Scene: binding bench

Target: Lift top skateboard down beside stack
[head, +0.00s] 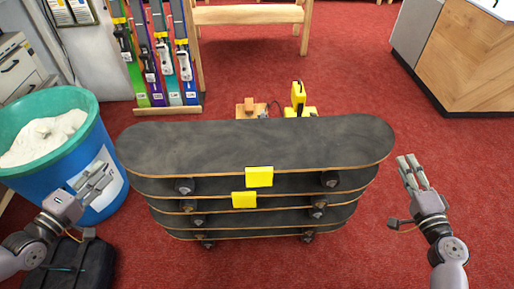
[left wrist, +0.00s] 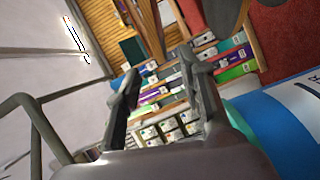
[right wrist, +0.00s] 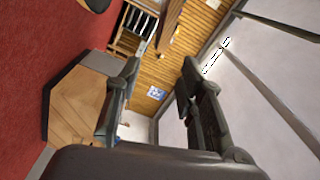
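The top skateboard (head: 258,145) is dark grey and lies deck up on a stack of several similar boards in the middle of the head view. A yellow tag (head: 259,177) is on its near edge. A second yellow tag (head: 244,200) is on the board below (head: 300,184). My left gripper (head: 100,180) is left of the stack, apart from it, and its fingers are apart and empty in the left wrist view (left wrist: 160,75). My right gripper (head: 412,165) is right of the stack, apart from it, and open and empty in the right wrist view (right wrist: 160,80).
A blue bin (head: 85,175) with a green rim, holding white material, stands at the left. A black case (head: 72,265) is in front of it. Skis (head: 160,55) stand behind. A wooden-fronted counter (head: 465,55) is back right. Red floor (head: 340,255) is clear right of the stack.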

